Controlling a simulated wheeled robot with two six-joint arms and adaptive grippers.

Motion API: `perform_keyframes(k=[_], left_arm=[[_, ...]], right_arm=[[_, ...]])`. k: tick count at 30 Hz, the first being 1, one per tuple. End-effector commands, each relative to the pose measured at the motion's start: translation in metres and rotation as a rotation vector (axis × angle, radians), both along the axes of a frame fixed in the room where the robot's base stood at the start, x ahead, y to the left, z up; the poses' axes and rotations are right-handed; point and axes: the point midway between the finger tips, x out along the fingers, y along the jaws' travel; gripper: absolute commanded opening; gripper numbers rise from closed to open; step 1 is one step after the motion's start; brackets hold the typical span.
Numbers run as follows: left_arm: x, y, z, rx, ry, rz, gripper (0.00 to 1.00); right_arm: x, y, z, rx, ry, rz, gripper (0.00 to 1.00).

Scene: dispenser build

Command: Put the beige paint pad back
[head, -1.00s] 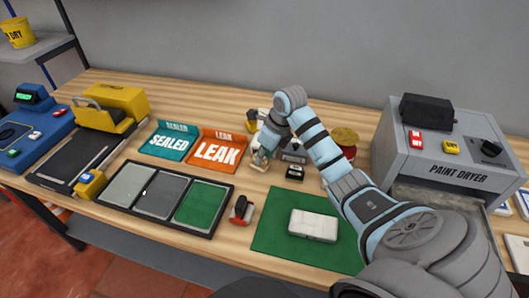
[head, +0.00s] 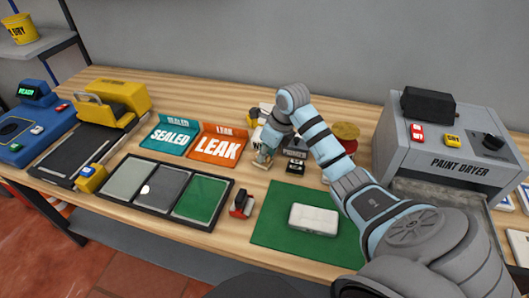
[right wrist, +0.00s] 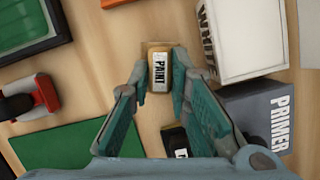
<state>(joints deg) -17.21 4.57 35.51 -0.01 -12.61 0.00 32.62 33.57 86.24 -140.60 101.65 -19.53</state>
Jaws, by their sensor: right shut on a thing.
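The beige paint pad (right wrist: 158,72), a small tan block with a white PAINT label, sits between the two fingers of my right gripper (right wrist: 160,83) in the right wrist view. The fingers are shut on its sides. In the head view my right gripper (head: 266,151) is low over the wooden table, right of the orange LEAK sign, with the pad (head: 261,163) at its tips. I cannot tell whether the pad touches the table. My left gripper is not in view.
A white box (right wrist: 240,40), a grey PRIMER box (right wrist: 258,112) and a small black labelled block (right wrist: 176,140) stand close to the gripper. A red-and-black tool (head: 242,205) and a green mat (head: 275,228) with a white block (head: 314,219) lie in front.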

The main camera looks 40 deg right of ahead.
Motion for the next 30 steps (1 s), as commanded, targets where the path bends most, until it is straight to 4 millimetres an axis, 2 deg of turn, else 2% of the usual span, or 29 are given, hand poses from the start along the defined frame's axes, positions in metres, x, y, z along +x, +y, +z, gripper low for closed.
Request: perform_keyframes(k=[7,8,11,12,18,23,30], left_arm=[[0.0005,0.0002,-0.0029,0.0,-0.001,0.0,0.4],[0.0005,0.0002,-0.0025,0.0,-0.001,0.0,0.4],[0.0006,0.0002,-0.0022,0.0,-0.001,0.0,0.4],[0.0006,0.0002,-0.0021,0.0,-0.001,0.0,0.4],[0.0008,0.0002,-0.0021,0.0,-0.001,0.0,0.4],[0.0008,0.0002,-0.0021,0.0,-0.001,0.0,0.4],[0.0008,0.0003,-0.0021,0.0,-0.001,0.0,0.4]], right_arm=[[0.0,0.0001,-0.0043,0.0,0.0,0.0,0.0],[-0.0001,0.0001,-0.0039,0.0,0.0,0.0,0.22],[0.0,0.0001,-0.0037,0.0,0.0,0.0,0.38],[0.0,0.0001,-0.0037,0.0,0.0,0.0,0.41],[0.0,0.0,-0.0036,0.0,0.0,0.0,0.41],[0.0,0.0,-0.0036,0.0,0.0,0.0,0.66],[-0.0001,-0.0004,-0.0034,-0.001,0.0,0.0,0.68]])
